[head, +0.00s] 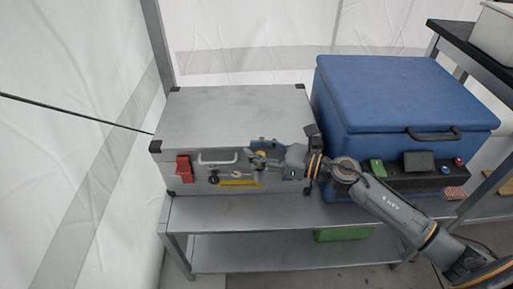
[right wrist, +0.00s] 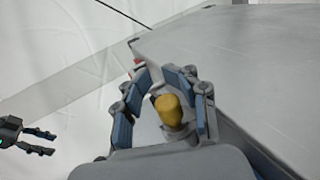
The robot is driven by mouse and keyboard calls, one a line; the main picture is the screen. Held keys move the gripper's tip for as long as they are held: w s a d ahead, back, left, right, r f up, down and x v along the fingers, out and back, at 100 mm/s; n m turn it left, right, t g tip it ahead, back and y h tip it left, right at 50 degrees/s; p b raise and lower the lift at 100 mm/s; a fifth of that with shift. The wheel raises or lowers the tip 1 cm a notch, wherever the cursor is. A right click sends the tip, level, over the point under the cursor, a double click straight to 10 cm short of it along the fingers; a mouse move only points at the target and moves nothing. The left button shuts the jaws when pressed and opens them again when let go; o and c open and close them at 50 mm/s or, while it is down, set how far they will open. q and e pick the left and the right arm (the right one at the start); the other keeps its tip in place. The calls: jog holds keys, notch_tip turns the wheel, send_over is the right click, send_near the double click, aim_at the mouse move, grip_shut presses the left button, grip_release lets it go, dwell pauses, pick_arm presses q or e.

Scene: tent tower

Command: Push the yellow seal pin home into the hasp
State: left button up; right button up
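The yellow seal pin (right wrist: 168,108) shows its rounded head in the right wrist view, above a grey collar. In the head view it is a small yellow spot (head: 260,153) at the front of the grey metal case (head: 230,105). My right gripper (head: 258,157) is at the case's front, right of the carry handle. In the right wrist view its fingers (right wrist: 160,80) stand apart on either side of the pin head, with gaps visible. The hasp and the pin's shaft are hidden or too small to make out. My left gripper (right wrist: 40,142) shows at that view's left edge, fingers apart, empty.
The case has a red latch (head: 184,168) and stands on a grey metal shelf (head: 260,212). A blue cooler box (head: 390,90) stands close on the right, beside my right arm. A green item (head: 343,234) lies on the lower shelf.

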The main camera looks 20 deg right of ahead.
jog(key=shift+w+d+f, duration=0.1)
jog(key=shift+d+f, duration=0.05)
jog(key=shift+f, duration=0.1)
jog(key=shift+d, duration=0.2)
jog(key=v, duration=1.1)
jog(key=shift+s+r, duration=0.2)
jog(key=shift+s, duration=0.15)
